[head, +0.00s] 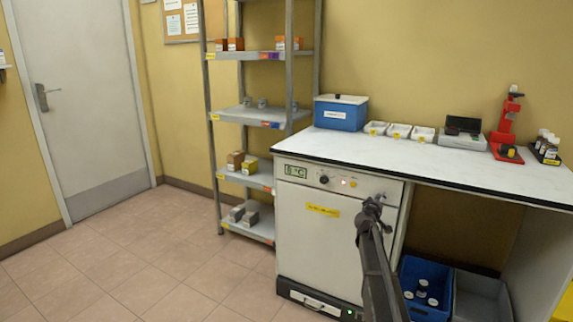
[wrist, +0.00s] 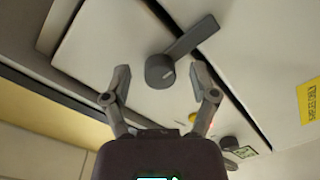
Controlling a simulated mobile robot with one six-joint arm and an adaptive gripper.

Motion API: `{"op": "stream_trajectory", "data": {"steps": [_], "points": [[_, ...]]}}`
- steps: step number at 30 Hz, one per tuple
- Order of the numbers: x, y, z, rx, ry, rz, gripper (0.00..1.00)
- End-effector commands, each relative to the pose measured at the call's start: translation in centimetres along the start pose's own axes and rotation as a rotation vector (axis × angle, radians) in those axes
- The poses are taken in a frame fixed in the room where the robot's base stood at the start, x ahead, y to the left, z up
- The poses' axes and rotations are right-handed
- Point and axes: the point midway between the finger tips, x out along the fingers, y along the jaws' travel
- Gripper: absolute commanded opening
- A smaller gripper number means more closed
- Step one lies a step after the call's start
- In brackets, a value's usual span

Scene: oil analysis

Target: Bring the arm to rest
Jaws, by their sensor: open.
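My gripper (head: 371,206) is in front of the upper right part of the white cabinet-like appliance (head: 312,245) under the bench. In the wrist view, my gripper (wrist: 160,84) has its two fingers spread and nothing held between them. A dark grey lever handle (wrist: 184,44) with a round hub shows beyond the fingertips, on the appliance's pale front. The gap between the fingers and the handle cannot be judged exactly. In the head view my arm and gripper cover that part of the front.
The white bench top (head: 370,153) carries a blue box (head: 340,113), small white trays (head: 399,131) and a red stand (head: 507,120). A blue crate with bottles (head: 426,311) and a grey crate (head: 481,298) stand under the bench. A shelf rack (head: 249,116) stands left; floor beside it is clear.

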Motion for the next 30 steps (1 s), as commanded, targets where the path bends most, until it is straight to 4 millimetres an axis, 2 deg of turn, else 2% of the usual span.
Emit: {"op": "stream_trajectory", "data": {"steps": [5,11,20,24,30], "points": [[-2.3,-0.2,1.2,0.042,-0.067,-0.002,0.76],[-7.5,-1.5,4.3,0.128,-0.238,-0.038,0.76],[-18.5,-5.9,9.7,0.237,-0.575,-0.221,0.76],[-24.5,-8.4,11.7,0.261,-0.725,-0.356,0.76],[-33.6,-11.6,13.6,0.265,-0.913,-0.59,0.76]]}}
